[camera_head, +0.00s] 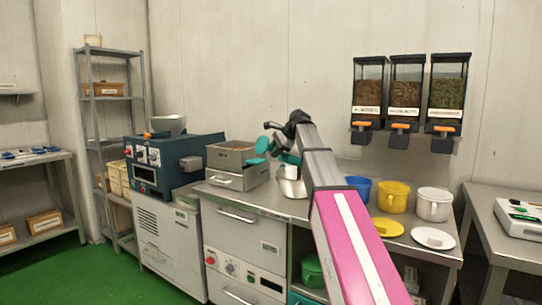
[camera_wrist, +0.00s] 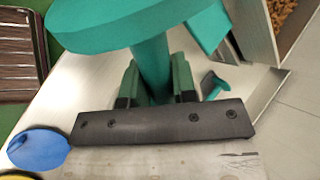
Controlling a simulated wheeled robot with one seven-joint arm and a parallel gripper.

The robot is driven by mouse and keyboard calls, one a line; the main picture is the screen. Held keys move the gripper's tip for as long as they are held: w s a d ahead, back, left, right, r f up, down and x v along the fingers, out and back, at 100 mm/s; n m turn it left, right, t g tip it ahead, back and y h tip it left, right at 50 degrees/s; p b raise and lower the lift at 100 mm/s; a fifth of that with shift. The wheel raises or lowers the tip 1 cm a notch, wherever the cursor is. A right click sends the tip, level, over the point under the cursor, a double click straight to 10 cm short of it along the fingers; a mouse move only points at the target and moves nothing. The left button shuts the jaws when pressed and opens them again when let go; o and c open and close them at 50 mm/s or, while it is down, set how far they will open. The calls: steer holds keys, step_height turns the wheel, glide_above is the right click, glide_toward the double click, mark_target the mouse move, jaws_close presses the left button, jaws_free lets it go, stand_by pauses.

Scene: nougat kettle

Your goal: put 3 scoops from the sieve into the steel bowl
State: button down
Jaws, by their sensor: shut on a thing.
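My gripper (camera_head: 283,151) is shut on the handle of a teal scoop (camera_head: 262,144). In the wrist view my gripper (camera_wrist: 155,85) has its fingers on both sides of the upright handle, and the broad round teal part of the scoop (camera_wrist: 130,18) fills the top. The sieve appears to be the grey box-like container (camera_head: 232,147) on the worktop, left of my gripper. Its edge, with brown bits inside, shows at the top right of the wrist view (camera_wrist: 262,40). The steel bowl (camera_head: 291,186) stands below my gripper, partly hidden by my arm. I cannot tell whether the scoop holds anything.
A blue mug (camera_head: 359,187), a yellow mug (camera_head: 393,197) and a white mug (camera_head: 433,205) stand right of my arm. A yellow plate (camera_head: 387,227) and a white plate (camera_head: 433,238) lie before them. Three dispensers (camera_head: 405,95) hang above. A blue machine (camera_head: 172,163) stands left.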

steer(key=w+d+r+m+g+y, duration=0.2)
steer(key=w+d+r+m+y, duration=0.1)
steer(key=w+d+r+y, duration=0.2)
steer(key=shift+d+r+g+y, duration=0.4)
steer(key=shift+d+r+y, duration=0.4)
steer(key=shift+d+r, duration=0.5)
steer(key=shift+d+r+n+t+h, duration=0.1)
steer(key=shift+r+n+t+h, duration=0.7)
steer(key=shift+h, duration=0.9)
steer(key=shift+a+r+n+t+h, duration=0.1)
steer(key=shift+r+n+t+h, duration=0.65)
steer(key=shift+h, duration=0.95)
steer(key=shift+d+r+n+t+h, duration=0.1)
steer(key=shift+r+n+t+h, duration=0.7)
steer(key=shift+h, duration=0.9)
steer(key=shift+r, duration=0.1)
